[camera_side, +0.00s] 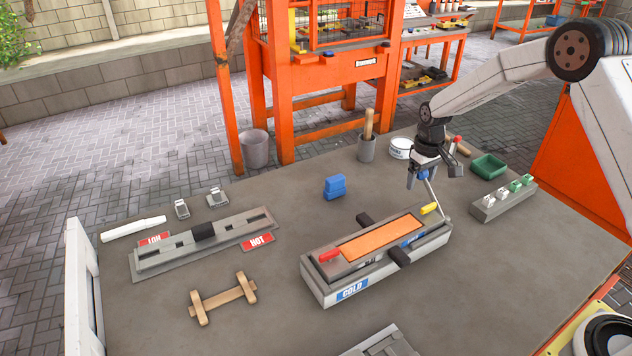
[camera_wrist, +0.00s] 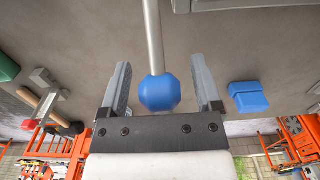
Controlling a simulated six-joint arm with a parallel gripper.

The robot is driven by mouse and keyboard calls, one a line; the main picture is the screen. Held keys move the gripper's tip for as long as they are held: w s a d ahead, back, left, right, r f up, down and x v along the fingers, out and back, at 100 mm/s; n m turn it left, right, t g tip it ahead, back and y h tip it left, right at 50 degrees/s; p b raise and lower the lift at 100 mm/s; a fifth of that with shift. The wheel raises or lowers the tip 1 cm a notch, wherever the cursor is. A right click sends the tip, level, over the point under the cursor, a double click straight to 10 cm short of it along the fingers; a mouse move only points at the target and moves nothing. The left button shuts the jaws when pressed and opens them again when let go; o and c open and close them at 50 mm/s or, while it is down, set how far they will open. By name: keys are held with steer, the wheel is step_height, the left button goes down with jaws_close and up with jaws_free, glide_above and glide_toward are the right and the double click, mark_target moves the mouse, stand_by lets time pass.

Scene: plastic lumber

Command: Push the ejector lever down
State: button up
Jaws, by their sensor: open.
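The ejector lever is a grey metal rod (camera_side: 435,197) with a blue ball knob (camera_side: 423,174). It rises from the right end of the grey mould (camera_side: 432,243), marked COLD, and leans a little to the left in the side view. My gripper (camera_side: 432,174) is at the top of the lever, fingers open. In the wrist view the blue knob (camera_wrist: 159,92) sits between the two open fingers of my gripper (camera_wrist: 161,66), with a gap on each side. The rod runs up out of that view. An orange plank (camera_side: 382,237) lies in the mould.
The mould has a red handle (camera_side: 330,255), a yellow handle (camera_side: 430,208) and black clamps. Bare table lies in front of the mould's right side.

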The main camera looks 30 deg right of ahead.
steer(key=shift+f, duration=0.4)
jaws_close()
stand_by(1.3)
